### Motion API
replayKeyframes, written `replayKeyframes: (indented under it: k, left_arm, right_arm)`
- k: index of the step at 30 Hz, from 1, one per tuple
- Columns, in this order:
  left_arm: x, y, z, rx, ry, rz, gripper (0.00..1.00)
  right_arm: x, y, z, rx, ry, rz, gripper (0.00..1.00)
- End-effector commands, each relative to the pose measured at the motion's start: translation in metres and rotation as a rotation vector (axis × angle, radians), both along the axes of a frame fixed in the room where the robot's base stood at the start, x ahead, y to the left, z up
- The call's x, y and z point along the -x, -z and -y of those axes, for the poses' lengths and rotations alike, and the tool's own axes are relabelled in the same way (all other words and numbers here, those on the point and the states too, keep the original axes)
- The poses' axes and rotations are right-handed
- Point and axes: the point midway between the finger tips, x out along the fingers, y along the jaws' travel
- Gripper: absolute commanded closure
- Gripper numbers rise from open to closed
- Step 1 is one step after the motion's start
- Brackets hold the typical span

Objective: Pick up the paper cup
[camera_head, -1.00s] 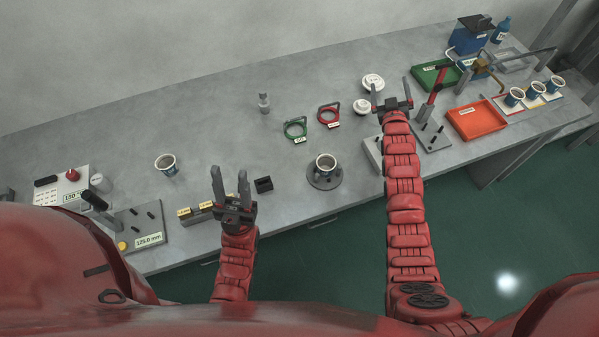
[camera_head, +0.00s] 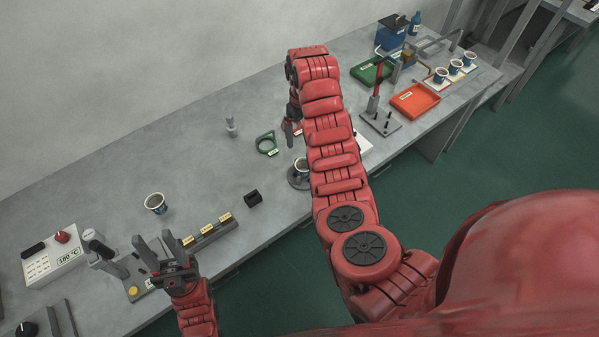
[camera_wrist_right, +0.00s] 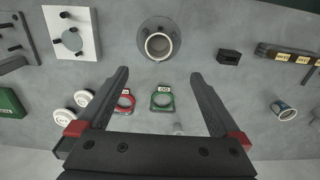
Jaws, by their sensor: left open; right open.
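A paper cup (camera_head: 301,164) sits in a round grey base (camera_head: 297,181), partly hidden behind my right arm in the head view. In the right wrist view the same cup (camera_wrist_right: 159,46) is beyond my fingertips, not between them. Another paper cup (camera_head: 155,203) stands alone at the left of the table, and it also shows in the right wrist view (camera_wrist_right: 284,111). My right gripper (camera_wrist_right: 160,75) is open and empty above the table; in the head view my arm partly hides it. My left gripper (camera_head: 153,239) is open and empty at the front left.
A green ring tool (camera_head: 266,144) and a red ring tool (camera_wrist_right: 123,102) lie near the white lids (camera_wrist_right: 64,116). A black block (camera_head: 253,198) and a labelled grey bar (camera_head: 208,234) are near the front edge. Several cups (camera_head: 441,75) stand at the back right beyond the orange tray (camera_head: 415,100).

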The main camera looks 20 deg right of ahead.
Motion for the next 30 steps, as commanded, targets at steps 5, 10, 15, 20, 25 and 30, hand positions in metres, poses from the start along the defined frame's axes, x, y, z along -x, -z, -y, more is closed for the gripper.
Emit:
replayKeyframes:
  k: [5, 10, 15, 20, 25, 30]
  left_arm:
    - [0.000, 0.022, 0.000, 0.000, 0.000, 0.000, 0.56]
    - [0.000, 0.056, 0.000, 0.000, 0.000, 0.000, 0.56]
    - [0.000, 0.059, 0.000, 0.000, 0.000, 0.000, 0.56]
    - [0.000, 0.056, 0.000, 0.000, 0.000, 0.000, 0.56]
    - [0.000, 0.035, 0.000, 0.000, 0.000, 0.000, 0.56]
    - [0.000, 0.029, 0.000, 0.000, 0.000, 0.000, 0.56]
  right_arm:
    - [0.000, 0.039, 0.001, -0.001, 0.002, 0.003, 0.00]
    - [0.000, 0.080, 0.001, -0.002, 0.002, 0.005, 0.00]
    - [-0.001, 0.096, 0.001, 0.001, 0.002, 0.004, 0.00]
    - [0.000, 0.104, 0.001, 0.002, 0.002, 0.004, 0.00]
    - [0.003, 0.121, 0.003, 0.001, 0.002, 0.000, 0.00]
    - [0.003, 0.143, 0.004, 0.001, 0.002, 0.004, 0.00]
